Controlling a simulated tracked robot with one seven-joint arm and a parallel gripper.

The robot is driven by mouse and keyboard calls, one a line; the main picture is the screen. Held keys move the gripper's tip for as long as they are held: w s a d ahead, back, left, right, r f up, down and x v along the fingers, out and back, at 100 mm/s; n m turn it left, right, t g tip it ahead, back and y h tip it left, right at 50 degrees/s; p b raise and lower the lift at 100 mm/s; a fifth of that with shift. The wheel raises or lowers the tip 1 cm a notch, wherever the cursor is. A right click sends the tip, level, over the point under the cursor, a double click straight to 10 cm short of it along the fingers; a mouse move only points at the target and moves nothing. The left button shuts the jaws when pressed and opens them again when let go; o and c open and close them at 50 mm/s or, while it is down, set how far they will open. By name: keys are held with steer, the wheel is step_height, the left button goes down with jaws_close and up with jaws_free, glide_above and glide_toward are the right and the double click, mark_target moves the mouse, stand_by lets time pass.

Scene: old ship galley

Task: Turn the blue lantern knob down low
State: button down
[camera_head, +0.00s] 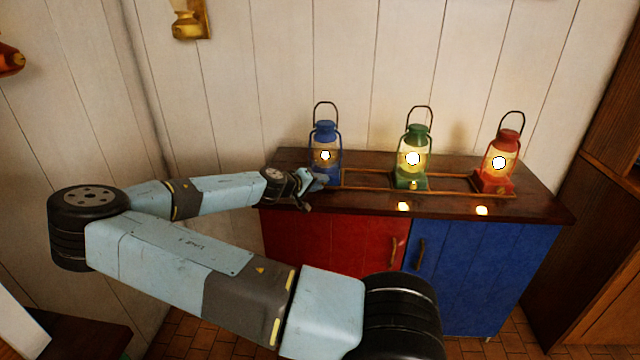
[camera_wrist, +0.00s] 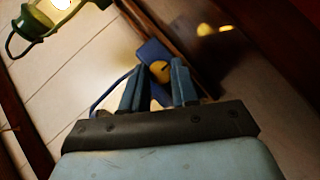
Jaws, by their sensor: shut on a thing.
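The blue lantern (camera_head: 326,132) stands at the left end of the cabinet top, upright and lit, its glow smaller than those of the other two lanterns. My gripper (camera_head: 316,181) is at the lantern's base in the head view. In the wrist view my gripper (camera_wrist: 157,85) has its two blue fingers on either side of a yellow knob (camera_wrist: 160,70), shut on it. The lantern's blue base (camera_wrist: 151,50) shows behind the knob. In the head view the knob is hidden by my gripper.
A green lantern (camera_head: 416,137) and a red lantern (camera_head: 508,141) stand lit to the right, within a low wooden rail (camera_head: 375,190) on the cabinet top (camera_head: 540,207). The cabinet has red (camera_head: 320,245) and blue (camera_head: 490,280) doors. A brass wall lamp (camera_head: 190,22) hangs upper left.

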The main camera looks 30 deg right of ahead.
steer(key=shift+s+f, duration=0.1)
steer(key=c, duration=0.8)
jaws_free()
steer(key=shift+c, duration=0.2)
steer(key=shift+a, duration=0.1)
